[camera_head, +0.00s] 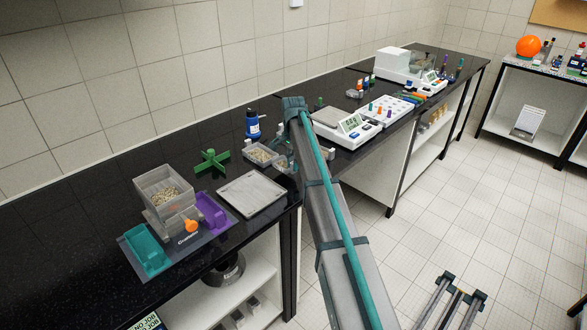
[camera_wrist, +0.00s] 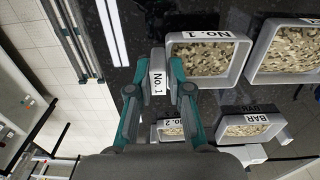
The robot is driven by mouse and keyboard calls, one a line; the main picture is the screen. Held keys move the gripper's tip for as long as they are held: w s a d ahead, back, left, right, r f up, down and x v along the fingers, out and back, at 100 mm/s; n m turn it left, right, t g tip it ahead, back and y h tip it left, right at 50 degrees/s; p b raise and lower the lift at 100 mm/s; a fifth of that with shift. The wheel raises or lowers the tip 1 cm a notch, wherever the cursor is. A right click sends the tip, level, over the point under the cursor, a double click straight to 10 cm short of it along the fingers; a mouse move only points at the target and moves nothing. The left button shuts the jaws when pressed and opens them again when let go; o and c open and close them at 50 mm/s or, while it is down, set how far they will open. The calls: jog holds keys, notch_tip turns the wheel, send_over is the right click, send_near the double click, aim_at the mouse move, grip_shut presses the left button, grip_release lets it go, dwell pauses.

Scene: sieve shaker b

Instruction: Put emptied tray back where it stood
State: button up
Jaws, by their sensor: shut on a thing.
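Larger tray (camera_wrist: 254,72), BAR tray (camera_wrist: 283,122) and No. 2 tray (camera_wrist: 160,124) lie close by. In the head view a green cross-shaped stand (camera_head: 212,161), blue bottle (camera_head: 253,124), white balance (camera_head: 340,124) and flat grey tray (camera_head: 252,193) surround the spot. A clear-bin device (camera_head: 165,186) stands left.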

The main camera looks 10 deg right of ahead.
jog(key=shift+w+f, duration=0.1)
jog(key=shift+f, duration=1.5)
jog(key=shift+f, duration=0.1)
jog(key=o, duration=0.8)
notch_tip(320, 180, up, 12)
jog(key=shift+r+b, duration=0.15)
jog(key=shift+b, duration=0.95)
